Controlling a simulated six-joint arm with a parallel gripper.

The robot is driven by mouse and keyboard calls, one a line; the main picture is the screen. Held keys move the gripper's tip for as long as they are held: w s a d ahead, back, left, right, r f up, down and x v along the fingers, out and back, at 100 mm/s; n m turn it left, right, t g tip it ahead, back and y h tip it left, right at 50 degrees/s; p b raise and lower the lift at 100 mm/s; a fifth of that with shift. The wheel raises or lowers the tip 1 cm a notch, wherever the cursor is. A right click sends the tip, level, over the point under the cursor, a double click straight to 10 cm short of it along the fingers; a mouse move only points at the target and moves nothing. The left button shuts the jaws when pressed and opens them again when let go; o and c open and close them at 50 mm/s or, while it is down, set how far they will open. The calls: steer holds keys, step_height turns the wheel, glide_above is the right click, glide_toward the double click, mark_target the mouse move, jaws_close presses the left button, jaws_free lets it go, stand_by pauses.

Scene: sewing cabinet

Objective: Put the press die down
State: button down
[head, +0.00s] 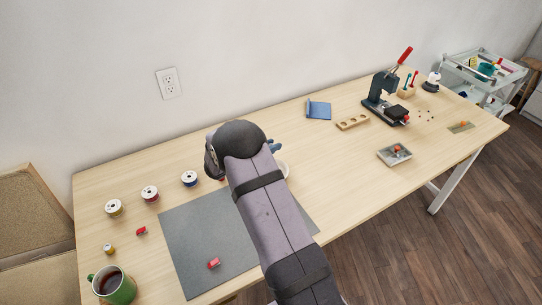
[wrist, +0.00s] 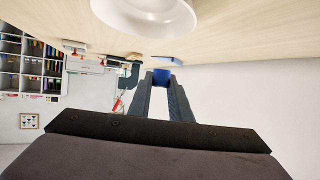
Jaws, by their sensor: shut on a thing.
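My gripper (wrist: 161,84) is shut on a small dark blue piece, which I take to be the press die (wrist: 162,76), at its fingertips. In the head view my arm hides most of the gripper; only a bit of it (head: 275,145) shows past the wrist, and the die cannot be made out there. The gripper is over the table's middle, apart from the hand press (head: 378,104) with its red lever. A wooden block with round holes (head: 352,122) lies left of the press. The press also shows upside down in the wrist view (wrist: 130,75).
A white bowl (head: 284,169) is partly hidden behind my arm and is close in the wrist view (wrist: 150,14). A blue stand (head: 318,109) is near the wall. A grey tray (head: 394,154), grey mat (head: 188,240), thread spools (head: 150,193) and green mug (head: 118,288) share the table.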

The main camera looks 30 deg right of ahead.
steer(key=shift+f, duration=2.25)
steer(key=shift+f, duration=0.15)
steer(key=c, duration=1.6)
jaws_free()
